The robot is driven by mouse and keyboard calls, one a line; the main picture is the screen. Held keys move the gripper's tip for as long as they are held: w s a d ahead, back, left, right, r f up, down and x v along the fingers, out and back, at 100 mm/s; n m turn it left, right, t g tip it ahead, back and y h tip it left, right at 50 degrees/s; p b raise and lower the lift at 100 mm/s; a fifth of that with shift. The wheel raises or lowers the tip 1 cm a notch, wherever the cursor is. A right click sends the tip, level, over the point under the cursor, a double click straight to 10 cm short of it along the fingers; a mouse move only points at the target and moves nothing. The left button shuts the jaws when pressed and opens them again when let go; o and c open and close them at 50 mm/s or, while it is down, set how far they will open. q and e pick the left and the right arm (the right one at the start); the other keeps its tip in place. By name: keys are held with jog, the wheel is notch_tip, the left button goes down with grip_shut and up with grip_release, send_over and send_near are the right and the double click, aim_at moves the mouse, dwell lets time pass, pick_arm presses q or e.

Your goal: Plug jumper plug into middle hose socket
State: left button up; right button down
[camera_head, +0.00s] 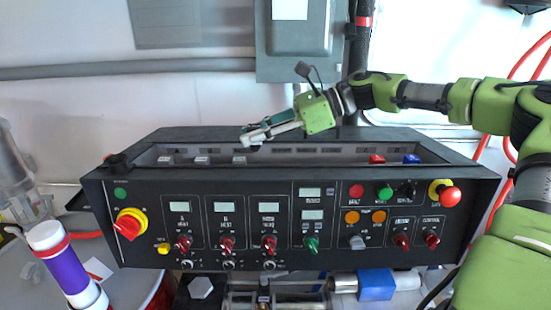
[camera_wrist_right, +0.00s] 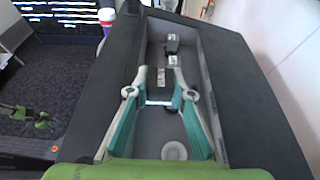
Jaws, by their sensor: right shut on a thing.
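My right gripper (camera_head: 247,139) reaches in from the right over the open recess in the top of the black control box (camera_head: 330,178). It is shut on a small grey piece, seemingly the jumper plug (camera_wrist_right: 161,78), between the fingertips in the right wrist view. The plug is small and partly hidden by the fingers. Three grey blocks stand in the recess: a left one (camera_head: 165,160), a middle one (camera_head: 202,160) and a right one (camera_head: 240,160) just below the fingertips. I cannot tell which part is the middle hose socket. My left gripper is not in view.
A red block (camera_head: 377,159) and a blue block (camera_head: 411,159) sit at the recess's right end. The front panel carries a red rotary switch (camera_head: 129,225) and several knobs. A purple bottle (camera_head: 62,262) stands at left. A grey wall box (camera_head: 295,45) is behind.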

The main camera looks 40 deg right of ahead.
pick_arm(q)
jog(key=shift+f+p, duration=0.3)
pick_arm(e)
jog(key=w+a+r, duration=0.1)
jog(key=a+r, duration=0.5)
jog(key=r, duration=0.2)
jog(key=shift+a, duration=0.25)
jog(key=shift+w+f, duration=0.1)
jog(key=shift+w, duration=0.05)
